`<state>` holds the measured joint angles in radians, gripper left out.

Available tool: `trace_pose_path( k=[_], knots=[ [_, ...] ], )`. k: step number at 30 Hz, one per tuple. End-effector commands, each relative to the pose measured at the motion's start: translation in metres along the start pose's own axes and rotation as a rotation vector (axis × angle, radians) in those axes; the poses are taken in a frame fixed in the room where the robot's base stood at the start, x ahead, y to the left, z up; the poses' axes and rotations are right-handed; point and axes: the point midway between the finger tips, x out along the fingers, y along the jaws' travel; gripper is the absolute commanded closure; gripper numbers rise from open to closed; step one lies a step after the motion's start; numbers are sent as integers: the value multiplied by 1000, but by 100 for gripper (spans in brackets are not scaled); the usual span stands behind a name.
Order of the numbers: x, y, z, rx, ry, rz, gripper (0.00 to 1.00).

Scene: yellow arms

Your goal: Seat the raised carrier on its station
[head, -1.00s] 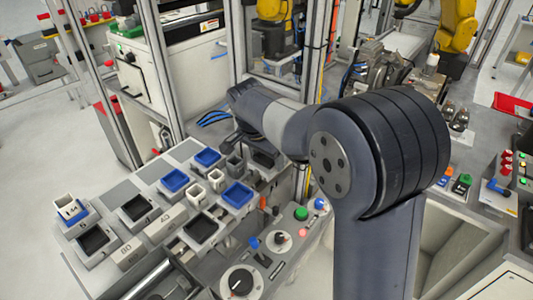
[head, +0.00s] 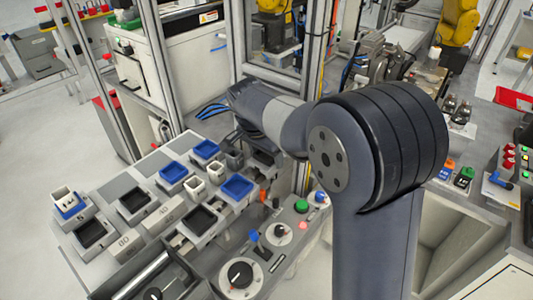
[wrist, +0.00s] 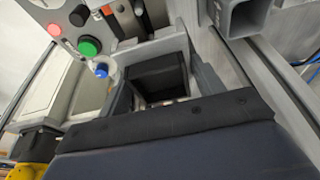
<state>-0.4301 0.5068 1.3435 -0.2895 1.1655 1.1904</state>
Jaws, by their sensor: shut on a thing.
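A blue carrier (head: 72,212) with a white square cup (head: 63,197) on it sits at the far left of the sloped rack in the head view. It looks higher than the other blue trays there. My gripper (wrist: 160,110) is at the rack's far right end, mostly behind my forearm in the head view. In the wrist view its dark body fills the bottom. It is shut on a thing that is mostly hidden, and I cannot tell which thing. A black square pocket (wrist: 158,76) in a grey block lies just past it.
The rack also holds blue trays (head: 237,187), black pockets (head: 90,232) and white cups (head: 195,187). A grey hollow cup (wrist: 245,16) stands close by in the wrist view. A control panel with a green button (wrist: 89,47) lies beside the pocket. A frame post stands behind my arm.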

Motion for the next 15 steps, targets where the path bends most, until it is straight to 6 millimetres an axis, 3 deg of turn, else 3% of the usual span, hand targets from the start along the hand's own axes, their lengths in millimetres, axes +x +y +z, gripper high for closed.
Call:
trace_pose_path(
  k=[15],
  knots=[
    [6, 0, 2, 0, 1, -1, 68]
  ],
)
